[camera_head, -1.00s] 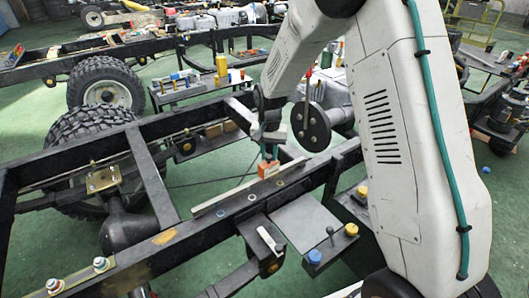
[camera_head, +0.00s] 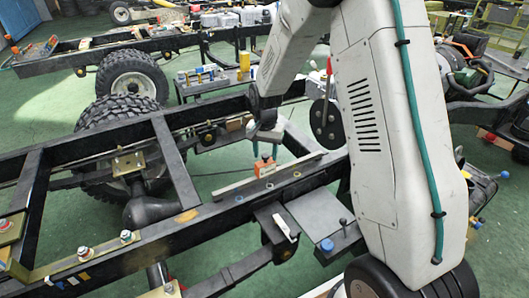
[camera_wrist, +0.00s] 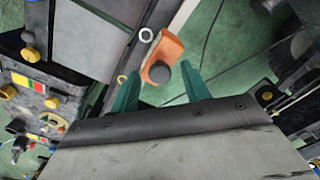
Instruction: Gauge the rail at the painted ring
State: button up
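An orange gauge block (camera_head: 264,169) with a dark grey knob is at my gripper (camera_head: 264,150), over the dark chassis rail (camera_head: 150,240). In the wrist view the orange gauge (camera_wrist: 165,50) sits between the two teal fingertips (camera_wrist: 161,68), its knob facing the camera. Small painted rings mark the rail's top: a white ring (camera_wrist: 146,34) beside the block and a yellow ring (camera_wrist: 122,78) near the left finger. The block looks beside these rings; its underside is hidden.
A pale straight bar (camera_head: 235,188) lies along the rail beside the gauge. A grey tray (camera_head: 315,215) with a blue cap (camera_head: 327,244) is just in front of the rail. Bolts (camera_head: 125,237) stand on the near left. A tyre (camera_head: 120,112) and a parts bench (camera_head: 205,85) lie behind.

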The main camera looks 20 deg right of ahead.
notch_tip(320, 180, up, 8)
jog(key=shift+f, duration=0.1)
dwell(0.5)
dwell(0.4)
jog(key=shift+s+n, duration=0.2)
jog(key=shift+n, duration=0.1)
jog(key=s+a+r+n, duration=0.1)
jog(key=s+r, duration=0.4)
jog(key=s, duration=0.6)
jog(key=s+a+r+n+t, duration=0.1)
jog(key=s+r+n, duration=0.3)
jog(key=s, duration=0.8)
jog(key=s+a+r+n, duration=0.2)
jog(key=s+r, duration=0.5)
jog(key=s, duration=0.5)
jog(key=shift+r+n, duration=0.25)
jog(key=shift+n, duration=0.05)
